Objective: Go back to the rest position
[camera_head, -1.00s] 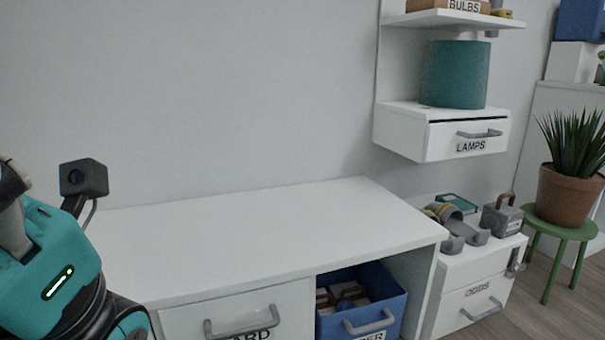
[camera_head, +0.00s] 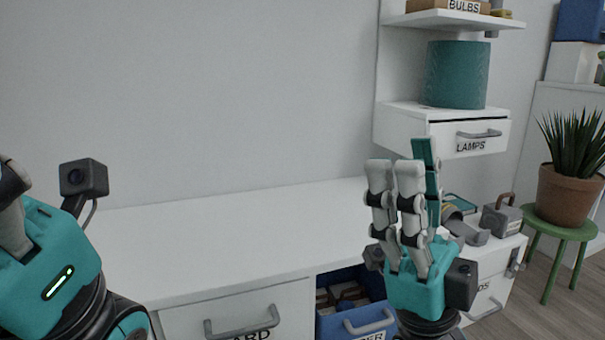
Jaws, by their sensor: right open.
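My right gripper (camera_head: 396,170) points upward in front of the desk's right end. It is open, with its pale fingers near each other in this view. A flat teal upright piece shows just behind them; I cannot tell whether it belongs to the gripper. My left gripper (camera_head: 12,215) is at the left edge, mostly cut off by the frame. Its fingertips are not clear. The white desk (camera_head: 240,235) has a bare top.
A labelled drawer (camera_head: 240,318) and an open blue bin (camera_head: 350,322) are under the desk top. A LAMPS drawer (camera_head: 450,132) with a teal cylinder (camera_head: 456,75) hangs at right. A white ODDS cabinet (camera_head: 497,262) and a potted plant (camera_head: 568,190) stand further right.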

